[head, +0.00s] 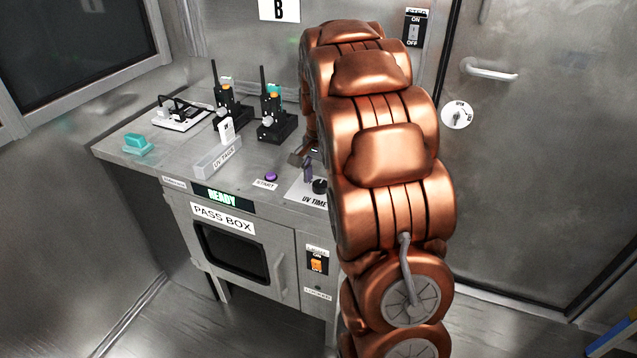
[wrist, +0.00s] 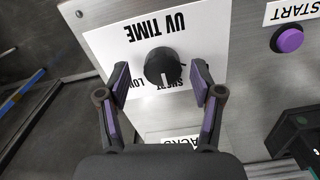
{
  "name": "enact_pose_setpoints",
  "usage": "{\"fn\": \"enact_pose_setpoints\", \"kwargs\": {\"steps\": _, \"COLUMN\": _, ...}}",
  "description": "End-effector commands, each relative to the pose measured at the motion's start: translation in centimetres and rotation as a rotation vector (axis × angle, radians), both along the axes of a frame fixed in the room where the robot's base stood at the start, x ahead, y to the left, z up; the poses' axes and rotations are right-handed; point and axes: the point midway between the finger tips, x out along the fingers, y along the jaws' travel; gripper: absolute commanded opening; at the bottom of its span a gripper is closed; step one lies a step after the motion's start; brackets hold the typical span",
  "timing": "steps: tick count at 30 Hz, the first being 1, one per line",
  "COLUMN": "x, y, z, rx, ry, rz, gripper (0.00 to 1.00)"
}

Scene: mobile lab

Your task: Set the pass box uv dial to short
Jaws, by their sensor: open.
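The UV time dial is a round black knob (wrist: 161,66) with a white pointer line, on a white plate lettered UV TIME (wrist: 165,27). In the wrist view the pointer aims down, toward lettering that looks like SHORT. Another label, starting LO, is at its left, partly hidden by a finger. My gripper (wrist: 161,84) is open, its purple-padded fingers on either side of the knob with gaps visible. In the head view the knob (head: 320,186) sits at the front of the pass box (head: 205,179) top, and my gripper (head: 308,168) is partly hidden by my arm.
A purple START button (wrist: 288,40) is beside the dial plate. A lettered tray (head: 218,158), two radios (head: 272,122) and a teal block (head: 137,143) stand on the pass box top. A READY display (head: 222,197) is on its front. A steel door (head: 540,150) is at right.

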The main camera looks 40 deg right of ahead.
Motion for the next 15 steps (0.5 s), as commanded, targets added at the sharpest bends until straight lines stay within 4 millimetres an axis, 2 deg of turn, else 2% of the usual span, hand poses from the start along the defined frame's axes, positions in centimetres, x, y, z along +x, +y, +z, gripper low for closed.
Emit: {"fn": "enact_pose_setpoints", "kwargs": {"steps": 15, "x": -0.1, "y": -0.1, "z": 8.8, "rx": -0.002, "ry": -0.003, "rz": -0.001, "gripper": 0.66}}
